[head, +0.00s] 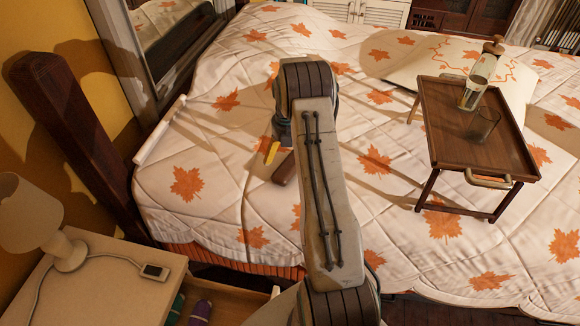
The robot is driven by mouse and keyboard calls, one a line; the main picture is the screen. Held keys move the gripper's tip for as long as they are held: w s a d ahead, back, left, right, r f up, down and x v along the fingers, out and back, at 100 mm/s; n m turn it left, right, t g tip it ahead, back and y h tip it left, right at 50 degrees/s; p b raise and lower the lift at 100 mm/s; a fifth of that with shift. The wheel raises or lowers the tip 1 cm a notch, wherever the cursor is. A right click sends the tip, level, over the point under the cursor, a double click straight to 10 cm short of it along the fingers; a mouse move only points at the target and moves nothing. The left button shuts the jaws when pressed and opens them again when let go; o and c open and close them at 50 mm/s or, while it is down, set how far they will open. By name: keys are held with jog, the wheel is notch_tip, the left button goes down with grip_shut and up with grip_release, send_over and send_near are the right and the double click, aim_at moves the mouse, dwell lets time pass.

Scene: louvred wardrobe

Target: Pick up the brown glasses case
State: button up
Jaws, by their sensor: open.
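A brown, elongated case (285,169), which looks like the glasses case, lies on the leaf-patterned bedspread. My forearm covers its right part. My gripper (272,151) points down just beyond the case's visible end, close to it in the picture. It is open. Only a small yellow part and the dark wrist above it show, and the rest is hidden by my arm. I cannot tell whether the gripper touches the case or hovers above it.
A wooden bed tray (446,137) with a bottle (474,84) and a glass (484,125) stands at right. A dark bedpost (75,130) and a nightstand (110,285) with a lamp (35,215) are at left. Bedspread left of my arm is mostly clear.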

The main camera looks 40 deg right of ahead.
aim_at(287, 161)
jog(key=shift+a+f, duration=0.1)
jog(key=shift+f, duration=2.05)
jog(key=c, duration=1.2)
jog(key=shift+o, duration=0.2)
jog(key=shift+w+r, duration=0.1)
jog(key=shift+r, duration=0.1)
